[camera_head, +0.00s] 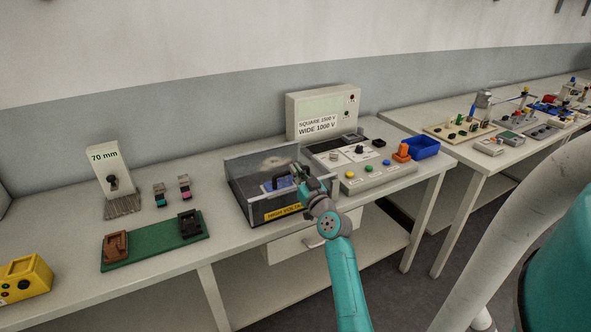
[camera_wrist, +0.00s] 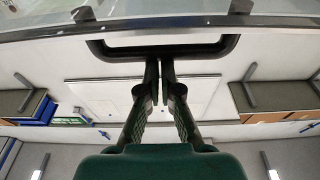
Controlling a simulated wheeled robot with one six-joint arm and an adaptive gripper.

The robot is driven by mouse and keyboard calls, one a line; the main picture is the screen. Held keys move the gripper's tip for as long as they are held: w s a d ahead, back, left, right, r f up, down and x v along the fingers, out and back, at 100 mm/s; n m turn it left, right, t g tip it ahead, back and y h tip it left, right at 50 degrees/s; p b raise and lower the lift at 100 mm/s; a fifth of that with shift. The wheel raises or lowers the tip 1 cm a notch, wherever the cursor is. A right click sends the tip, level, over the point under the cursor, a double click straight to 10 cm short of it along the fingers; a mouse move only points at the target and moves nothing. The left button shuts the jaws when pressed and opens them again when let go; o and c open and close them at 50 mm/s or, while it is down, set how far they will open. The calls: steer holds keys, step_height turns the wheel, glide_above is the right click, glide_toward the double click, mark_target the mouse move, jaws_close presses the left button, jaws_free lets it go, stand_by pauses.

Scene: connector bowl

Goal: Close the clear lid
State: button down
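The clear lid (camera_head: 252,164) is on a dark box (camera_head: 255,211) with a yellow high-voltage label, in the middle of the head view. Its see-through panel appears raised at the back; its exact angle is hard to tell. A black bar handle (camera_wrist: 222,48) crosses the top of the wrist view, with the clear panel's edge beyond it. My gripper (camera_wrist: 159,62) has its fingers together, with a thin gap and nothing visible between them. The fingertips meet or nearly touch the handle's near side. In the head view my gripper (camera_head: 308,184) is at the box's front right, partly hiding it.
A control panel (camera_head: 368,181) with coloured buttons stands just right of the box. A sign unit (camera_head: 322,110) is behind. A blue bin (camera_head: 423,147) is farther right.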

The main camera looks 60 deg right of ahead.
steer(key=shift+a+f, duration=0.15)
steer(key=shift+f, duration=0.85)
steer(key=shift+s+a, duration=0.15)
steer(key=shift+s, duration=0.2)
steer(key=r+v, duration=0.2)
steer(key=v, duration=0.8)
steer(key=shift+s+a, duration=0.25)
steer(key=shift+s, duration=0.3)
steer(key=shift+f, duration=0.15)
steer(key=s+a+f+g+y, duration=0.1)
steer(key=s+a+f, duration=0.1)
steer(key=a+f, duration=0.5)
steer(key=s+a+f+y, duration=0.2)
steer(key=a+f, duration=0.1)
steer(key=a, duration=0.8)
steer(key=s+a+f+g+y, duration=0.1)
steer(key=s+a+f, duration=0.2)
steer(key=a+f, duration=0.35)
steer(key=s+a+r+n+y, duration=0.3)
steer(key=s+a, duration=0.6)
steer(key=s+a+r+n+y, duration=0.2)
steer(key=s+a+n+y, duration=0.1)
steer(key=s+a, duration=0.6)
steer(key=shift+s+r+y, duration=0.4)
steer(key=shift+s, duration=0.2)
